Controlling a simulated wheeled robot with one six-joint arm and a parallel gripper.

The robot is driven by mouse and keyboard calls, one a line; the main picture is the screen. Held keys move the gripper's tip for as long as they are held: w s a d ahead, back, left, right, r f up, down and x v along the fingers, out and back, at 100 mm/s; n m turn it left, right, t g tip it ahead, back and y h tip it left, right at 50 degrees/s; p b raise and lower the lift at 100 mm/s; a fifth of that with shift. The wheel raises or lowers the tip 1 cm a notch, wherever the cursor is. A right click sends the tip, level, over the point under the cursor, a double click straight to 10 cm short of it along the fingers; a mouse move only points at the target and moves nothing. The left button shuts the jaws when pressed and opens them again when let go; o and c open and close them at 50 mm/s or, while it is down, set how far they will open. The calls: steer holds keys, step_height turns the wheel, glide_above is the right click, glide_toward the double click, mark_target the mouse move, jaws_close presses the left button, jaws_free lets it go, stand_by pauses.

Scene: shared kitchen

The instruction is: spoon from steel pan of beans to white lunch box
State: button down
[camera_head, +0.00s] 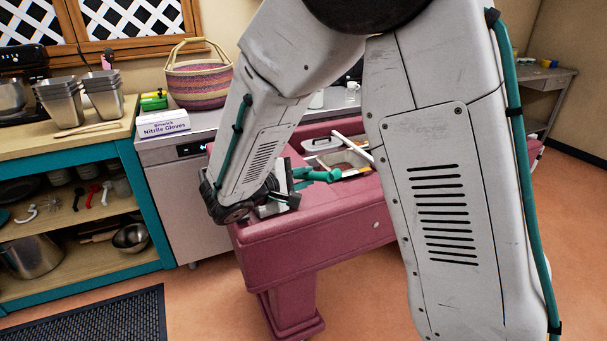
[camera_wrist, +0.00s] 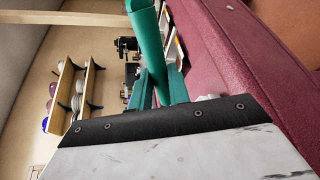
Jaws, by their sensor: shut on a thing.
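My gripper (camera_head: 304,178) is at the left end of the pink-red counter, with its teal fingers pointing right. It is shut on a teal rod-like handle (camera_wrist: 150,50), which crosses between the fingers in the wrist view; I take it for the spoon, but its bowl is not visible. Just beyond the fingers in the head view are a pale, low container (camera_head: 320,144) and a shallow metal-edged pan (camera_head: 349,158) with reddish-brown contents. I cannot tell surely which is the lunch box. My arm hides part of this area.
The pink-red counter (camera_head: 315,237) has a raised edge. Behind it, a steel worktop holds a nitrile gloves box (camera_head: 163,123) and a woven basket (camera_head: 200,85). A teal-framed shelf unit (camera_head: 148,215) stands left. A pale stick (camera_head: 352,147) lies across the containers.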

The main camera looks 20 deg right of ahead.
steer(key=shift+w+r+g, duration=0.1)
steer(key=shift+r+g, duration=0.05)
steer(key=shift+g, duration=0.15)
steer(key=g+y, duration=0.1)
steer(key=r+m+g+y, duration=0.1)
steer(key=g+y, duration=0.1)
steer(key=y, duration=0.1)
steer(key=shift+w+d+r, duration=0.25)
steer(key=shift+d, duration=0.05)
steer(key=y, duration=0.1)
steer(key=g+y, duration=0.1)
steer(key=r+m+g+y, duration=0.1)
steer(key=shift+w+d+r, duration=0.1)
steer(key=shift+w+d, duration=0.1)
steer(key=shift+w, duration=0.05)
steer(key=r+g+y, duration=0.1)
steer(key=y, duration=0.1)
steer(key=d+r+m+g+y, duration=0.1)
steer(key=r+g+y, duration=0.1)
steer(key=y, duration=0.1)
steer(key=w+r+g+y, duration=0.1)
steer(key=r+y, duration=0.1)
steer(key=y, duration=0.1)
steer(key=shift+d+r+m, duration=0.25)
steer(key=shift+d+m, duration=0.05)
steer(key=shift+m, duration=0.1)
